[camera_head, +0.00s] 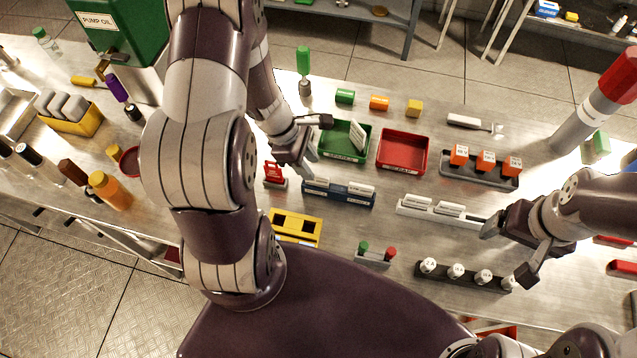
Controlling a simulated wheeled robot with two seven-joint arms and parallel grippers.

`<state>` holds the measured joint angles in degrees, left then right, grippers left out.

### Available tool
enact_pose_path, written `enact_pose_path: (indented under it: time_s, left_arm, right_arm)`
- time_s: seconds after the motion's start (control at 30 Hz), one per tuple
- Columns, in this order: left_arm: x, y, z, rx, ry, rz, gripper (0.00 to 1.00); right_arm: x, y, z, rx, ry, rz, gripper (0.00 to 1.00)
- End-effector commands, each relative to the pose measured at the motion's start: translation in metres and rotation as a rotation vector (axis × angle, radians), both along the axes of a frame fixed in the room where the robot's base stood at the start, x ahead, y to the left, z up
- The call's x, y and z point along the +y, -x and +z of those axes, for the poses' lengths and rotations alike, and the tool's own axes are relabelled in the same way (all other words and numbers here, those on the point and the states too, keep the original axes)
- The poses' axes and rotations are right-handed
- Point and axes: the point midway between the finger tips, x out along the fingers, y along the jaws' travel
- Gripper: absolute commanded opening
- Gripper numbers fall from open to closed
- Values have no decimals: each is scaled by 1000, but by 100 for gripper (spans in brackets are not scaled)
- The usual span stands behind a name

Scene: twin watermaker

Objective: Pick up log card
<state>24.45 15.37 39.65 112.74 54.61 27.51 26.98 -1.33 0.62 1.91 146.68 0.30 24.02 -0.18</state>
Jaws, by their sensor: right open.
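No readable label tells me which card is the log card. White cards lie in a blue holder (338,199) at the middle of the bench, and more lie in a white holder (440,221) to its right. Another white card (357,137) leans in the green tray (330,152). My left gripper (318,143) is at the left edge of the green tray, above and left of the blue holder. Its fingers look apart with nothing seen between them. My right gripper (508,254) is open and empty, to the right of the white holder.
A red tray (402,169) stands beside the green one. A dark rack (455,171) with orange blocks is behind the white holder; a black rack (463,277) with white knobs is in front. A yellow holder (296,239) and red item (274,174) stand near my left arm.

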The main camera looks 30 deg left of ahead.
Motion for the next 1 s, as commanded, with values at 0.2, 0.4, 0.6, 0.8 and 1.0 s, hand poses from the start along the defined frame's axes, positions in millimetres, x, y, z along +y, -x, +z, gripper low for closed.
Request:
enact_pose_path:
  time_s: [0.2,0.4,0.6,0.8,1.0]
  left_arm:
    - [-16,0,-32,3,-1,-2,38]
    - [-23,-2,-51,-1,-1,-2,38]
    - [-23,-3,-50,-1,-1,-1,29]
    - [-23,-3,-50,-1,-1,-1,0]
    - [-23,-3,-50,-1,-1,-1,0]
  right_arm:
    - [0,0,-1,0,0,0,86]
    - [0,0,-3,0,0,0,86]
    - [0,0,-3,0,0,0,86]
    - [0,0,-3,0,0,0,86]
    - [0,0,-3,0,0,0,86]
